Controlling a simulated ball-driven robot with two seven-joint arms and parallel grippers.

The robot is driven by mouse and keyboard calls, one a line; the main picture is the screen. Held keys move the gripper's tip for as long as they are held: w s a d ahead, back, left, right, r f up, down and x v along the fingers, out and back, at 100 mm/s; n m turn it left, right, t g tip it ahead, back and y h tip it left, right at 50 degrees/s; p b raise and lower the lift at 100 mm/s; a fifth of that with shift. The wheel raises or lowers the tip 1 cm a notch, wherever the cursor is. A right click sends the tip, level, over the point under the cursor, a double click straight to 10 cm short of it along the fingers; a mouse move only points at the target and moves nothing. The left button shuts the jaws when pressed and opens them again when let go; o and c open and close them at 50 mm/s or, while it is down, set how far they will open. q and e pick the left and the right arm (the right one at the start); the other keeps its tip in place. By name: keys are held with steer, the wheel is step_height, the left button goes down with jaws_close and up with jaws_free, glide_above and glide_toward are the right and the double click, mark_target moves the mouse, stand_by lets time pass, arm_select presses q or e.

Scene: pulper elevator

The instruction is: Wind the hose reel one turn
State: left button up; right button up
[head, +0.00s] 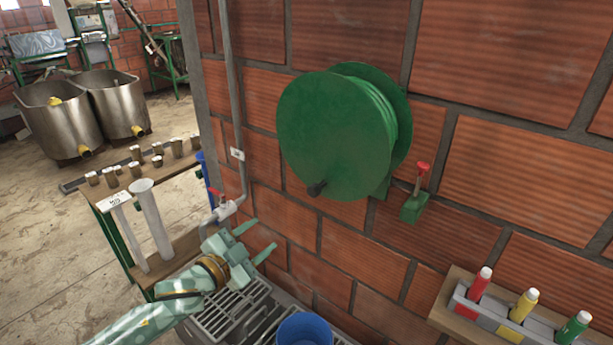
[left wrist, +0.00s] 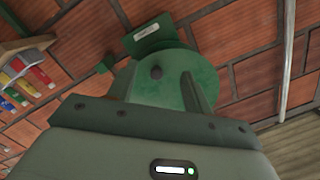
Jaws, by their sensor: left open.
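The green hose reel (head: 330,130) is mounted on the brick wall, its round disc facing me. A black crank knob (head: 316,188) sticks out near the disc's lower edge. My left gripper (head: 267,234) is open and empty, below and left of the knob and apart from it. In the left wrist view the reel (left wrist: 172,92) lies ahead of the gripper, and the knob (left wrist: 156,72) shows between the lines of the two fingers. My right gripper is in neither view.
A green bracket with a red-tipped lever (head: 422,168) is right of the reel. A pipe with a red-handled valve (head: 225,207) runs up the wall at left. A wooden bench (head: 170,170) with small cups stands left. A blue bucket (head: 305,330) is below; a marker rack (head: 495,318) is lower right.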

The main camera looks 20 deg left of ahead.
mark_target(311, 193)
arm_select(q)
step_height(311, 193, up, 5)
steer(key=d+h, duration=0.2)
steer(key=d, duration=0.1)
steer(key=shift+m+t, duration=0.3)
steer(key=shift+t, duration=0.1)
steer(key=x, duration=1.5)
steer(key=shift+f+p, duration=0.2)
steer(key=shift+p, duration=0.1)
jaws_close()
